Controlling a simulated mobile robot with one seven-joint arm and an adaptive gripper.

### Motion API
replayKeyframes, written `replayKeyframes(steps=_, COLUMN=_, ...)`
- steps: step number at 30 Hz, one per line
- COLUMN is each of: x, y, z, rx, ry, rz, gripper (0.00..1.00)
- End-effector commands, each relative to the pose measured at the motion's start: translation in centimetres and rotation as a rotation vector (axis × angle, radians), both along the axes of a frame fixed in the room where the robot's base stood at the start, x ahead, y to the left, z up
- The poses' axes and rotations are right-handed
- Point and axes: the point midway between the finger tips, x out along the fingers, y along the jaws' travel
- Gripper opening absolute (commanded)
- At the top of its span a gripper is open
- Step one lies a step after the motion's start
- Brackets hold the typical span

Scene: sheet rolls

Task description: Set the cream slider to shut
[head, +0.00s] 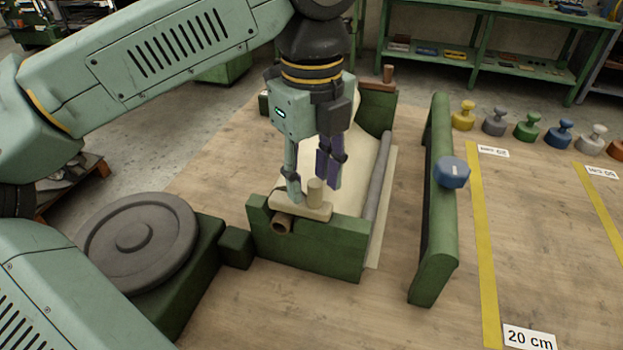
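The cream slider (290,207) is a flat cream block with an upright round knob (315,192). It sits on top of the front green wall of a green roll stand (305,243). My gripper (312,186) points down just above the slider, its fingers apart. One finger is left of the knob, and the other is behind it or to its right. I cannot tell whether either finger touches the knob. The slider's far side is partly hidden by the fingers.
A cream sheet roll (352,165) and a grey bar (379,180) lie behind the front wall. A green upright panel (440,200) with a blue knob (452,172) stands to the right. Several coloured knobs line the back right. A grey disc (140,240) sits left.

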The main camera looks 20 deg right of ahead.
Motion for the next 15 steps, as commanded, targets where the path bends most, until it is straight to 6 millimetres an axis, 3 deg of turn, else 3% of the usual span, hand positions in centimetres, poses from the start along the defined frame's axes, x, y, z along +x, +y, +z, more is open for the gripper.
replayKeyframes(steps=9, x=0.1, y=0.0, z=6.7, rx=0.001, ry=-0.004, rz=0.004, gripper=0.38)
replayKeyframes(steps=15, x=0.1, y=0.0, z=9.7, rx=-0.001, ry=-0.003, rz=0.003, gripper=0.38)
